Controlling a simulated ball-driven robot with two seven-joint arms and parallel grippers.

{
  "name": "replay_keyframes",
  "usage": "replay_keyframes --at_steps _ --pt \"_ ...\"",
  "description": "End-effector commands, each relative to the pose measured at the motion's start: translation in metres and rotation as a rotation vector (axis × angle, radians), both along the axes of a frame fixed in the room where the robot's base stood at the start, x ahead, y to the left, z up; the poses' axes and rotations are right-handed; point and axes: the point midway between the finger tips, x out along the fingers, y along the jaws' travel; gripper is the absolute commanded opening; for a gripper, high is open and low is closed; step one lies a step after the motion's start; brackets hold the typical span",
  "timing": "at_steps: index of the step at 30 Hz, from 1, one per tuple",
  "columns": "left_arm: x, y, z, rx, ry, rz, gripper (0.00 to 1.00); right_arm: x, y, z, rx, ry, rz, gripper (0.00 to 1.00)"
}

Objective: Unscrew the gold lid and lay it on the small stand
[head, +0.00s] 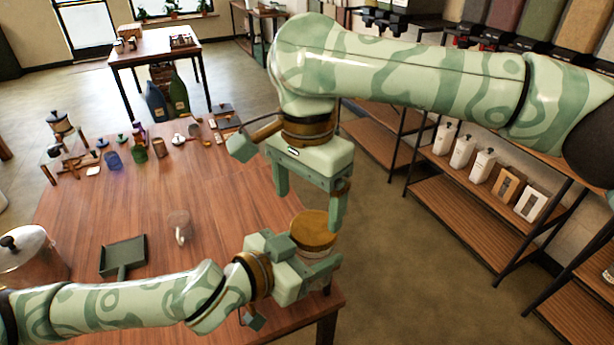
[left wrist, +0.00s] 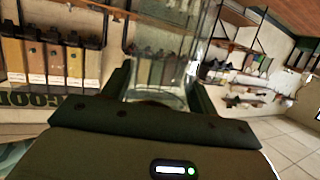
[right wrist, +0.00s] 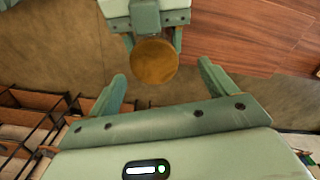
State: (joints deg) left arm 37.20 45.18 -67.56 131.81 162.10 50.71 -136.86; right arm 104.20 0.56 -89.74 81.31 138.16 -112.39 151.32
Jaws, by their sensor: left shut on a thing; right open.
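The gold lid (head: 315,225) is a round disc, seen from above at the table's right end; it also shows in the right wrist view (right wrist: 155,62). My left gripper (head: 312,258) is shut on a clear glass jar (left wrist: 155,72), which shows between its fingers in the left wrist view. The lid appears to sit on top of this jar; the jar is mostly hidden in the head view. My right gripper (head: 309,196) is open and empty, just above the lid, its fingers (right wrist: 160,75) spread wider than it. I cannot pick out the small stand with certainty.
A dark green square pan with a handle (head: 123,256) and a clear glass mug (head: 181,230) are on the wooden table (head: 215,190). A metal pot (head: 30,255) stands at left. Jars and bottles crowd the far edge. The table's middle is fairly clear.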

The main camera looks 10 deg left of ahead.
Motion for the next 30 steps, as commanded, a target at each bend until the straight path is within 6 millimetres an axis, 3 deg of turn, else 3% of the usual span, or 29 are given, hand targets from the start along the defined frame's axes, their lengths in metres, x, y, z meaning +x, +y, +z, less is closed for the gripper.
replay_keyframes --at_steps 7,18,24,30 --pt "0.000 0.000 0.001 -0.001 -0.002 0.000 0.00 0.000 0.000 -0.035 0.002 0.002 0.001 0.84" --pt "0.001 -0.002 0.007 -0.010 -0.018 -0.005 0.00 0.000 -0.001 -0.046 -0.003 0.002 0.000 0.84" --pt "0.001 -0.003 0.008 -0.012 -0.019 -0.007 0.00 0.000 0.000 -0.046 -0.002 0.002 -0.001 0.30" --pt "0.001 -0.003 0.008 -0.012 -0.019 -0.007 0.00 -0.001 0.000 -0.046 -0.001 0.003 -0.001 0.21"
